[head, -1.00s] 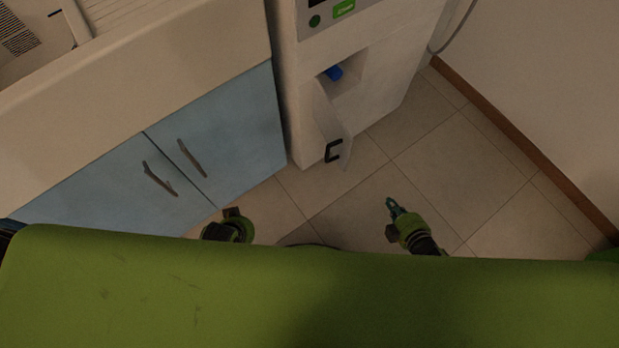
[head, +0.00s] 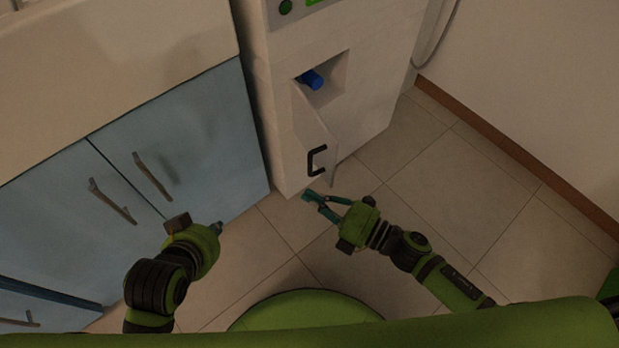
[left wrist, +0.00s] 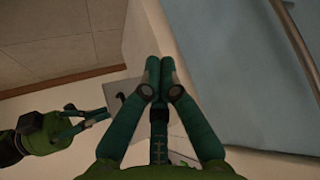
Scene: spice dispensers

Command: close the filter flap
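The filter flap (head: 312,122) is a pale panel with a black handle (head: 316,160) on the front of the white machine (head: 375,65). It stands swung out from its opening, where a blue part (head: 312,79) shows. My right gripper (head: 306,196) is just below the flap and handle in the picture, empty, with its fingertips together; contact with the flap cannot be told. My left gripper (head: 218,228) is left of the flap, low before the blue cabinet. In the left wrist view its fingers (left wrist: 159,72) are pressed together with nothing between. The right gripper (left wrist: 108,114) also shows there.
Blue cabinet doors (head: 200,135) with long handles stand left of the machine under a pale counter (head: 110,70). Tiled floor (head: 480,190) is free to the right, up to a wall with a brown skirting board (head: 500,145). A cable (head: 437,40) hangs beside the machine.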

